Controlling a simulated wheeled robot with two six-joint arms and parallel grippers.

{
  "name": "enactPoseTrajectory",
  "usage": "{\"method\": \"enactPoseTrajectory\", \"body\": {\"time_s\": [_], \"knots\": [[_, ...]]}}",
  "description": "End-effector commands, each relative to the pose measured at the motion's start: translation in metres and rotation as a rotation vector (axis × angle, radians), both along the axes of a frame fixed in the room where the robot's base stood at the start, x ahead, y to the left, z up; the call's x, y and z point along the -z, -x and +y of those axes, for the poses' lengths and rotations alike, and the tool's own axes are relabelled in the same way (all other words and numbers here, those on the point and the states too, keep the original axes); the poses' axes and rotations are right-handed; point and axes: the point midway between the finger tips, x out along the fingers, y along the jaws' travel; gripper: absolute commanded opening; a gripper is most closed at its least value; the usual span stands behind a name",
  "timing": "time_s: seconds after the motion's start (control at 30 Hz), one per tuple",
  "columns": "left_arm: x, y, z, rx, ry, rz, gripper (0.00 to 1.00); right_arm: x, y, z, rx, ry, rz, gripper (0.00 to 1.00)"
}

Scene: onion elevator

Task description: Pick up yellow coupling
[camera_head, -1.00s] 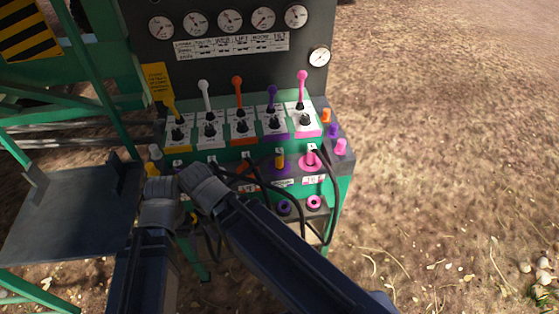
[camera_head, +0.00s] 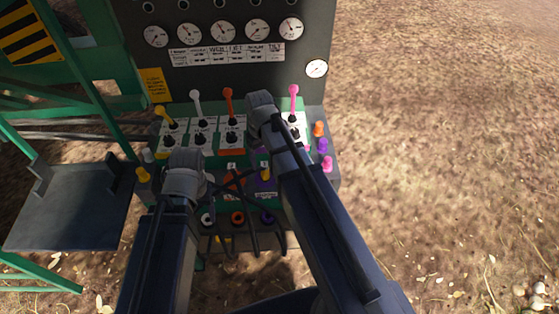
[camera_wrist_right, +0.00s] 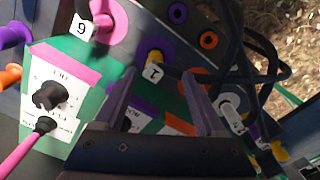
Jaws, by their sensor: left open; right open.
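A yellow coupling (camera_head: 265,174) sits in a purple socket on the green control panel (camera_head: 160,208). In the right wrist view a yellow coupling (camera_wrist_right: 156,57) in a purple ring shows just beyond my fingers. My right gripper (camera_wrist_right: 156,92) is open, with its two fingers apart and nothing between them. In the head view its wrist (camera_head: 262,106) is above the levers, up and close to the coupling; its fingers are hidden there. My left gripper (camera_head: 184,160) is over the left part of the panel, left of the coupling; its fingertips are hidden.
Coloured levers, including a pink one (camera_head: 293,100) and an orange one (camera_head: 228,105), stand behind the couplings. Black hoses (camera_head: 252,232) hang at the front. Orange, purple and pink pegs (camera_head: 322,145) line the right edge. Gauges (camera_head: 223,33) fill the upright board.

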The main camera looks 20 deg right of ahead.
Motion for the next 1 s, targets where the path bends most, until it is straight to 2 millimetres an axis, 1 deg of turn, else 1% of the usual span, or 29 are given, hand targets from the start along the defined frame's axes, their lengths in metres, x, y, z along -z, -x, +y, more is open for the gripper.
{"method": "enactPoseTrajectory", "body": {"time_s": [0.03, 0.1, 0.27, 0.37, 0.6, 0.83, 1.0], "knots": [[-0.005, 0.0, 0.0, 0.0, 0.0, 0.0, 0.71, -0.004, -0.005, -0.005, 0.004, -0.002, -0.001, 0.73], [-0.005, 0.0, 0.0, 0.0, 0.0, 0.0, 0.71, -0.005, -0.007, -0.008, 0.006, -0.005, -0.004, 0.73], [-0.004, 0.0, 0.0, 0.0, 0.0, 0.0, 0.71, -0.004, -0.007, -0.01, 0.005, -0.006, -0.005, 0.73], [0.002, 0.0, 0.0, 0.0, 0.0, 0.0, 0.71, 0.002, -0.007, -0.009, 0.005, -0.006, -0.005, 0.73], [0.023, 0.0, 0.0, 0.0, 0.0, 0.0, 0.71, 0.023, -0.008, -0.008, 0.005, -0.006, -0.004, 0.73], [0.024, 0.0, 0.0, 0.0, 0.0, 0.0, 0.71, 0.024, -0.008, -0.008, 0.005, -0.006, -0.004, 0.73], [0.038, 0.0, 0.0, 0.0, 0.0, 0.0, 0.71, 0.038, -0.009, -0.004, 0.005, -0.006, -0.004, 0.73]]}}
